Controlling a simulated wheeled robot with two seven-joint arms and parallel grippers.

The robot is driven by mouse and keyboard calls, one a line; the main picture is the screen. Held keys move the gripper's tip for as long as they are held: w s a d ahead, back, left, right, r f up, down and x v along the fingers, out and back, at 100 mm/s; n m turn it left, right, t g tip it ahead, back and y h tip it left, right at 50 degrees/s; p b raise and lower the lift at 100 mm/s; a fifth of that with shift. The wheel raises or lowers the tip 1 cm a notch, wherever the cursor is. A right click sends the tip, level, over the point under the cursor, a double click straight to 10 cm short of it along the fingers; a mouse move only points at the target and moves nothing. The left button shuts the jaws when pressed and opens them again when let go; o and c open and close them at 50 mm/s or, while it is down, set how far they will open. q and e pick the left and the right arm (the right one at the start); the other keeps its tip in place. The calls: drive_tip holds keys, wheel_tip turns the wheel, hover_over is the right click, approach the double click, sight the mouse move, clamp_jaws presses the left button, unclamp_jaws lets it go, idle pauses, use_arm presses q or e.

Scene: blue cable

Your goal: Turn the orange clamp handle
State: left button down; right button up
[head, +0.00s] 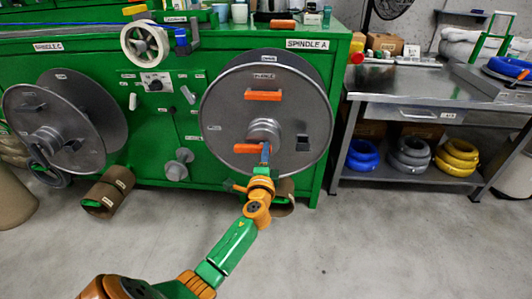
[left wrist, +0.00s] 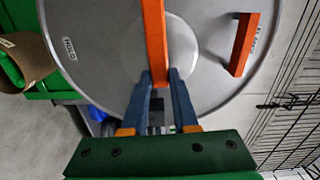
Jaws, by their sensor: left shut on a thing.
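The large grey reel disc (head: 228,112) on spindle A stands upright on the front of the green cabinet. An orange bar (head: 246,149), which I take for the clamp handle, lies roughly level at the disc's hub. A second orange grip (head: 263,95) is higher on the disc. My left gripper (head: 265,152) is shut on the right end of the lower bar. In the left wrist view the orange bar (left wrist: 154,40) runs down between the blue fingers (left wrist: 160,85), and the other orange grip (left wrist: 243,45) stands clear to the right. My right gripper is not in view.
Another grey reel (head: 60,120) is on spindle C at the left. A white wheel (head: 145,44) sits at the cabinet's top edge. A metal table (head: 400,85) with coloured coils (head: 456,157) below stands at the right. The floor (head: 340,240) in front is clear.

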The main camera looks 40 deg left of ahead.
use_arm(q)
drive_tip(key=shift+f+m, duration=0.15)
drive_tip(key=shift+m, duration=0.25)
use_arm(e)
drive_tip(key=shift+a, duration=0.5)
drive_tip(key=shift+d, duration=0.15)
use_arm(q)
drive_tip(key=c, duration=0.7)
unclamp_jaws()
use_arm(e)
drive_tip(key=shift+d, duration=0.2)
use_arm(q)
drive_tip(key=p+v, duration=0.1)
drive_tip(key=v, duration=0.6)
drive_tip(key=shift+s, duration=0.1)
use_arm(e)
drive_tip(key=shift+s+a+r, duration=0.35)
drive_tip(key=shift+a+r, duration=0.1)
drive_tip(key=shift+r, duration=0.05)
